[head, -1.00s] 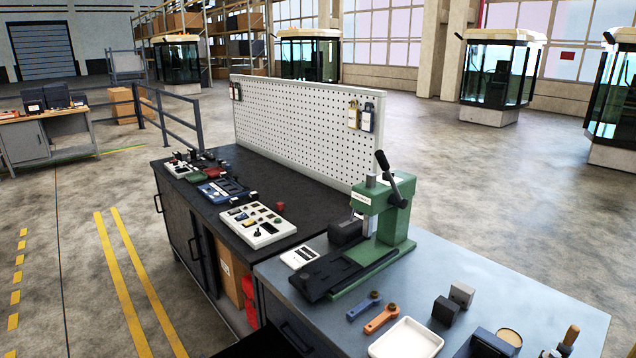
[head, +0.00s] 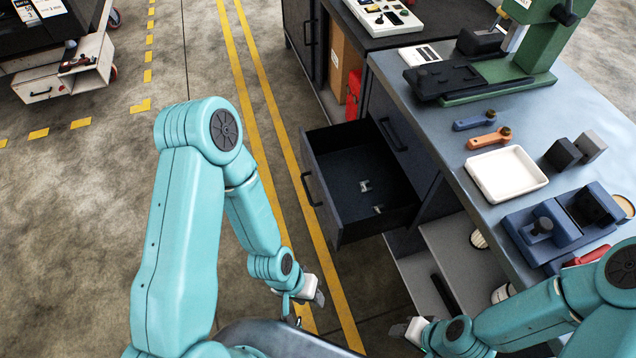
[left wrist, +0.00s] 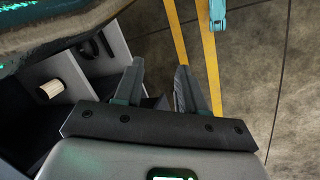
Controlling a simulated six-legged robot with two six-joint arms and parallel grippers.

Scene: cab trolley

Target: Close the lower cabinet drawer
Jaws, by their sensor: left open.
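The dark drawer (head: 340,222) is pulled out of the cabinet under the grey workbench, with its handle (head: 306,189) on the front at left. A few small metal pieces lie inside. My left gripper (head: 312,303) is low in front of the drawer, below and apart from it. In the left wrist view its two fingers (left wrist: 160,75) are spread with nothing between them. My right gripper (head: 402,330) is below the drawer, near the workbench's open lower part, touching nothing I can see. Its fingers are too small to judge.
The workbench top (head: 440,130) holds a green press (head: 535,45), a white tray (head: 507,174), an orange tool (head: 488,138) and a blue fixture (head: 560,220). A closed drawer front (head: 385,120) is behind the open one.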

